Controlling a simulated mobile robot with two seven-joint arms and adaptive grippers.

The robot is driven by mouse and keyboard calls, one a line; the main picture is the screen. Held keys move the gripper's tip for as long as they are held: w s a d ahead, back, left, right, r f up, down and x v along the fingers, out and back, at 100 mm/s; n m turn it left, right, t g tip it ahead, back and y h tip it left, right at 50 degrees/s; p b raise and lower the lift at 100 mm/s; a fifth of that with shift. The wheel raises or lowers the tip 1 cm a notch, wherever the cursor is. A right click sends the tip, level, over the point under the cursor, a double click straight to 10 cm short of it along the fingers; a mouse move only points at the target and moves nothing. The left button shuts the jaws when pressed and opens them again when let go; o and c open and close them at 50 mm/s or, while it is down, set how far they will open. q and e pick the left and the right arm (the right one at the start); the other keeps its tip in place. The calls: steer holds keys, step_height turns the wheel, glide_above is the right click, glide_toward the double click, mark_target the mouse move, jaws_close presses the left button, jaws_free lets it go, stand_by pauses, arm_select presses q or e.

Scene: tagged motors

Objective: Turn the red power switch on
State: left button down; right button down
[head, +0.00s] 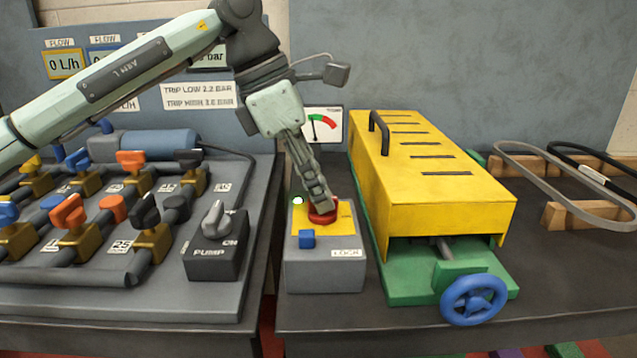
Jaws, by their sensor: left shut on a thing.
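The red power switch (323,218) sits on the yellow plate (341,228) on top of a grey box (325,275) in the middle of the head view. My left gripper (322,205) comes down from above, its fingers closed on the red switch and partly hiding it. A blue block-shaped part (306,239) and a small white round light (297,201) are on the same box. My right gripper is not in view.
A yellow-covered machine (440,185) with a blue handwheel (473,299) stands close on the right. A pump switch box (217,245) and a valve board (180,305) stand on the left. Belts (560,180) rest on wooden holders at far right.

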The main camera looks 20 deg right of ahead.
arm_select(q)
steer(key=shift+m, duration=0.4)
steer(key=c, duration=1.6)
jaws_free()
steer(key=shift+o, duration=0.2)
steer(key=v, duration=1.2)
steer(key=shift+w, duration=0.2)
steer(key=shift+s, duration=0.1)
